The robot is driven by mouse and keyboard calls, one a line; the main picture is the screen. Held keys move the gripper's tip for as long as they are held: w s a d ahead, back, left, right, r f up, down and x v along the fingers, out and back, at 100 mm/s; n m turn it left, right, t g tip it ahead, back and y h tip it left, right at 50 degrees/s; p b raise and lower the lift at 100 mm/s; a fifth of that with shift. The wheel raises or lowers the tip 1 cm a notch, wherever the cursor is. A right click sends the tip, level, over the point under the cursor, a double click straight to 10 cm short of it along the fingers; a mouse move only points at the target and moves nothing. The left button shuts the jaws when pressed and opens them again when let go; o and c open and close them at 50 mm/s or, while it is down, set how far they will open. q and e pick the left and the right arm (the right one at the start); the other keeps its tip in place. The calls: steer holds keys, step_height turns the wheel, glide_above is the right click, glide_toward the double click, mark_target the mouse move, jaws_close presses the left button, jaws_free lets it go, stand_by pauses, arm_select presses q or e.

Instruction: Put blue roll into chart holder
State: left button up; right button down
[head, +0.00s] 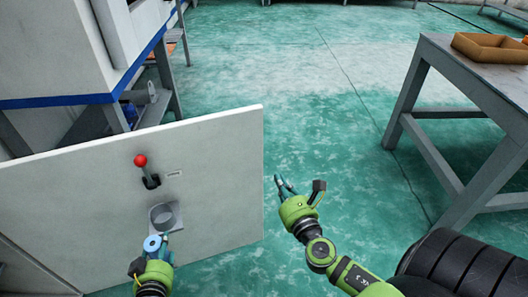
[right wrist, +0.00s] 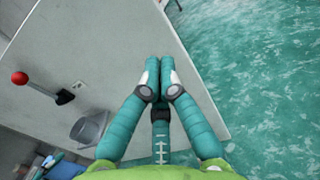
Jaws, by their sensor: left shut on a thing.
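The blue roll (head: 152,243) is a light blue cylinder with its round end showing in the head view. My left gripper (head: 165,247) is shut on it, in front of the white panel and just below and left of the chart holder. The chart holder (head: 164,216) is a grey, open-topped cup on the panel. It also shows in the right wrist view (right wrist: 90,128).
A lever with a red knob (head: 141,161) sticks out of the white panel (head: 225,160) above the holder. A grey table (head: 445,58) with a brown tray (head: 490,48) stands at the right. The green floor (head: 330,110) between is clear.

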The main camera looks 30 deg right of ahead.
mark_target(261, 146)
arm_select(q)
steer(key=shift+r, duration=0.25)
arm_select(e)
steer(key=x, duration=1.2)
steer(key=shift+w, duration=0.3)
steer(key=shift+w+d, duration=0.1)
